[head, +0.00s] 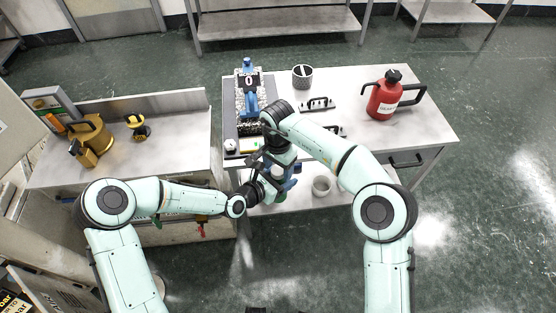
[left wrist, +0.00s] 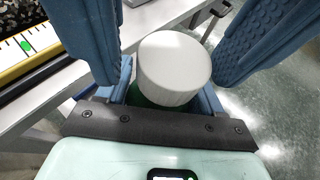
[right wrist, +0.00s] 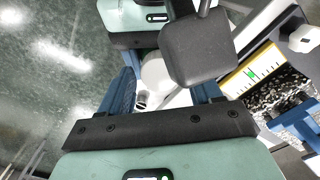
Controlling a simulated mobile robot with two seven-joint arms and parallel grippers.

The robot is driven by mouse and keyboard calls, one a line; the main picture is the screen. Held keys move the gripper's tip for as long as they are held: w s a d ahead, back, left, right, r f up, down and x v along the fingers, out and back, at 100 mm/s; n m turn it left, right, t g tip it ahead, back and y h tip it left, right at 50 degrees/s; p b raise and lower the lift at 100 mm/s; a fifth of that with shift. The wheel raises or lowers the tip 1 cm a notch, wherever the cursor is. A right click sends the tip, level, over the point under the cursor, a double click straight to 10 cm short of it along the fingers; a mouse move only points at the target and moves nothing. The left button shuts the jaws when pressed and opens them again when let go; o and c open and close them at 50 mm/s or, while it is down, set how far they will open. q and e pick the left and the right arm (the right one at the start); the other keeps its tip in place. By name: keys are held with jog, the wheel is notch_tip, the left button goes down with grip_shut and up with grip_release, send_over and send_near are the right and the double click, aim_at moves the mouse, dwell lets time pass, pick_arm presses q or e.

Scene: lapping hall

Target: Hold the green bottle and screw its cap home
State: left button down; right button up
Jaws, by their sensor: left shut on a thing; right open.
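My left gripper (head: 262,187) is shut on the green bottle (head: 281,197), in front of the right-hand bench. In the left wrist view, a strip of the green bottle (left wrist: 150,98) shows below a wide white cap (left wrist: 175,68). The cap sits on top of the bottle; I cannot tell how tightly. My right gripper (head: 285,180) is open above the bottle. Its two blue textured fingers stand on either side of the cap in the left wrist view, apart from it. In the right wrist view the cap (right wrist: 155,75) is partly hidden behind a dark square part.
A grey pot (head: 321,186) stands below. Brass items (head: 92,135) stand on the left bench (head: 175,150). Floor in front is clear.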

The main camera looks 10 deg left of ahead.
jog(key=shift+f, duration=0.15)
jog(key=c, duration=1.1)
jog(key=shift+m, duration=1.7)
jog(key=o, duration=1.2)
